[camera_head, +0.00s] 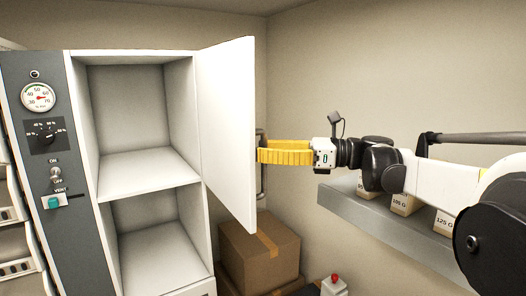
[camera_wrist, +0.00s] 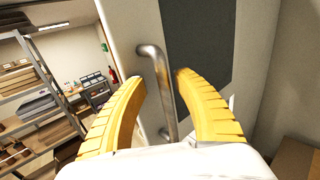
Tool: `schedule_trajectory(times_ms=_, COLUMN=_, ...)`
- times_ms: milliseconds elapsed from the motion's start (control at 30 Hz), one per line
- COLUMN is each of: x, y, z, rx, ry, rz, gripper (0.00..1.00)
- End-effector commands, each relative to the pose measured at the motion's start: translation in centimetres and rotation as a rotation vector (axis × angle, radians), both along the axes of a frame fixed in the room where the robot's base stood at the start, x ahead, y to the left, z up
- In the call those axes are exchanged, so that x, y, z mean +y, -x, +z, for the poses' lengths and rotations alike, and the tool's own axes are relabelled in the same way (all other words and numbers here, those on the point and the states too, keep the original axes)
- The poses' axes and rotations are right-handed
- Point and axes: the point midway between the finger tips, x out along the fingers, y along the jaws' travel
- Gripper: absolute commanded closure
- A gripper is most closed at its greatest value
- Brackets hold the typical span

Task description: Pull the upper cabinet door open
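The upper cabinet door (camera_head: 227,125) is white and stands swung wide open, hinged on the right side of the cabinet (camera_head: 140,52). The upper compartment (camera_head: 127,110) behind it is empty. A grey metal bar handle (camera_wrist: 157,72) is on the door's outer face and shows between my fingers in the wrist view. My gripper (camera_head: 262,151) has yellow ribbed fingers and reaches the handle from the right. In the wrist view my gripper (camera_wrist: 158,85) has its fingers apart, one on each side of the handle; a gap shows on the left.
A lower compartment (camera_head: 155,240) stands open below. A grey shelf (camera_head: 385,225) with labelled boxes runs along the right wall under my arm. A cardboard box (camera_head: 260,255) sits below the door. A panel with gauge and switches (camera_head: 45,130) is at left.

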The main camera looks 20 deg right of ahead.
Motion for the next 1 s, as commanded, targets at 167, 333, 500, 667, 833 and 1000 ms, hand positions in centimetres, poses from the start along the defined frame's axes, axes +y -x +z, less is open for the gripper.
schedule_trajectory(times_ms=167, x=0.0, y=0.0, z=0.3, rx=0.000, ry=-0.001, rz=0.000, gripper=0.64)
schedule_trajectory(times_ms=333, x=0.0, y=0.0, z=2.6, rx=-0.001, ry=-0.002, rz=-0.001, gripper=0.64)
schedule_trajectory(times_ms=500, x=-0.1, y=0.0, z=6.2, rx=0.000, ry=-0.001, rz=-0.001, gripper=0.64)
schedule_trajectory(times_ms=667, x=-0.1, y=0.1, z=8.8, rx=0.000, ry=-0.001, rz=-0.001, gripper=0.64)
schedule_trajectory(times_ms=833, x=-0.1, y=0.1, z=10.0, rx=0.000, ry=-0.001, rz=-0.001, gripper=0.64)
schedule_trajectory(times_ms=1000, x=-0.1, y=0.1, z=10.1, rx=0.000, ry=-0.001, rz=-0.001, gripper=0.64)
